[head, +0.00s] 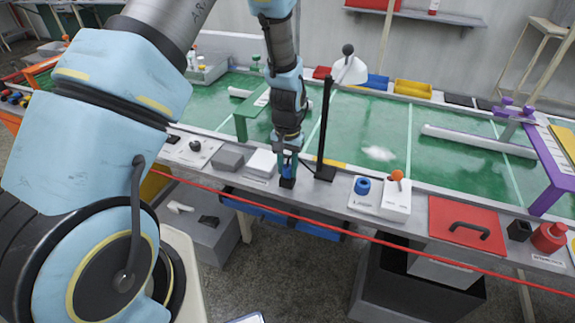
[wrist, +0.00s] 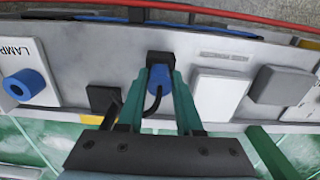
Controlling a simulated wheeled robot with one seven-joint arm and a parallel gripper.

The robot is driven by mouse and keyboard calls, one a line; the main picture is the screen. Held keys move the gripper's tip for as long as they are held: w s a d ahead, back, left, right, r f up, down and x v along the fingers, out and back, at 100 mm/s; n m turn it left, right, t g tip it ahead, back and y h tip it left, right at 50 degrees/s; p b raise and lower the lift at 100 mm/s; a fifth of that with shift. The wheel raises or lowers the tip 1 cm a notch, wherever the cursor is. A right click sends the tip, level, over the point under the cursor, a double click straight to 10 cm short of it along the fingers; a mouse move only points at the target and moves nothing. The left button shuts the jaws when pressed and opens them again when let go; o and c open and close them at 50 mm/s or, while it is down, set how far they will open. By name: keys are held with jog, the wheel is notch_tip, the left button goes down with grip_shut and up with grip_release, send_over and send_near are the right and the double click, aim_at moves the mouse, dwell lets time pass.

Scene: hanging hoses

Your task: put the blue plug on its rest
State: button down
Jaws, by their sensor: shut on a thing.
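My gripper (head: 287,165) points down at the front ledge of the green table, left of the lamp post. In the wrist view its two green fingers (wrist: 161,80) are shut on the sides of the blue plug (wrist: 160,76), and a black cable curves back from the plug. The plug shows only as a small blue patch in the head view (head: 287,160). A black block, apparently the rest (wrist: 160,57), is right at the plug's far end; it also shows below the fingers in the head view (head: 288,183). How deep the plug sits in it is hidden.
The black lamp post (head: 324,130) stands close on the right. A blue socket (head: 362,186) and a white box with an orange knob (head: 396,200) are further right. White and grey blocks (head: 228,157) lie left. A red hose (head: 350,232) runs along the front.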

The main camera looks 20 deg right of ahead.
aim_at(287, 167)
jog(key=shift+f, duration=0.2)
jog(key=c, duration=0.6)
grip_release()
jog(key=shift+r, duration=0.35)
jog(key=shift+d+r+b, duration=0.1)
jog(key=shift+r+b, duration=0.15)
jog(key=shift+b, duration=0.05)
notch_tip(287, 167, up, 11)
jog(key=b, duration=0.3)
jog(key=shift+r, duration=0.15)
